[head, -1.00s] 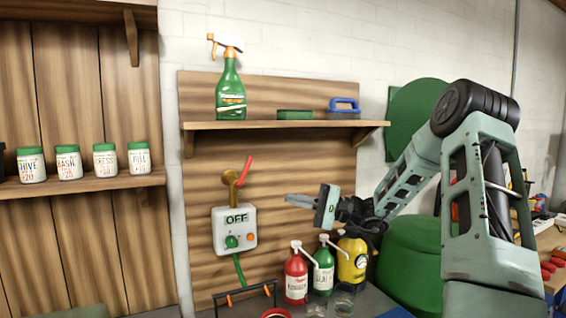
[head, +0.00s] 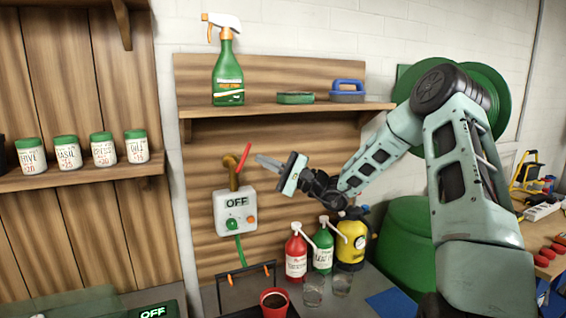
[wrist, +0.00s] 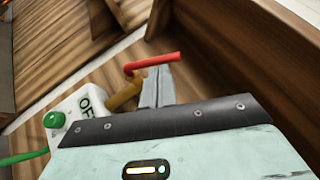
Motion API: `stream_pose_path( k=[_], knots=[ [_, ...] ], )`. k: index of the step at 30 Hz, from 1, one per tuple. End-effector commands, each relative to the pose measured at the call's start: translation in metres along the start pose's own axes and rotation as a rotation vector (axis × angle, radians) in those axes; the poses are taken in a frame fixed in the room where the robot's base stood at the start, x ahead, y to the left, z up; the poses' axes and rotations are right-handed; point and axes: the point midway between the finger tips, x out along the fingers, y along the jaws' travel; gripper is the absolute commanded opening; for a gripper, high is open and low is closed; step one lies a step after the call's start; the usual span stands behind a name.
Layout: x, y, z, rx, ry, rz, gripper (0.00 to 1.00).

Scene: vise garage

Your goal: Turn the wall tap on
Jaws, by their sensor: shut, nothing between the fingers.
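The wall tap (head: 233,176) is a brass spout with a red lever (head: 244,157) that tilts up and to the right. It sits on the wooden back panel above a white box marked OFF (head: 236,211). My gripper (head: 262,160) is shut and empty, its fingertips just right of the red lever in the head view. In the wrist view the red lever (wrist: 152,63) crosses at the tips of my shut fingers (wrist: 157,86), with the brass tap (wrist: 124,95) left of them. I cannot tell whether fingers and lever touch.
A shelf (head: 290,107) above holds a green spray bottle (head: 228,75), a sponge and a blue-handled brush. Below stand red (head: 296,255), green and yellow (head: 351,242) bottles, glasses and a red pot (head: 274,303).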

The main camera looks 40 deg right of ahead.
Motion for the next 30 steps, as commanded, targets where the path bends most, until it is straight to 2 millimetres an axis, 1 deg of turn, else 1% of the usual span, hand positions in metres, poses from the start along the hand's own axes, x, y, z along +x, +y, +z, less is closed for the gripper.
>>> stream_pose_path(
  k=[1,3,6,20,23,30],
  knots=[
    [0.008,-0.003,0.001,0.001,-0.002,0.0,0.0],
    [0.014,-0.002,0.001,0.0,-0.002,-0.001,0.0],
    [0.019,-0.001,0.0,0.0,0.0,0.0,0.0],
    [0.021,-0.001,0.001,-0.012,-0.002,0.015,0.0],
    [0.025,-0.003,0.003,-0.048,-0.004,0.064,0.0],
    [0.035,-0.005,0.01,-0.173,-0.005,0.248,0.0]
  ],
)
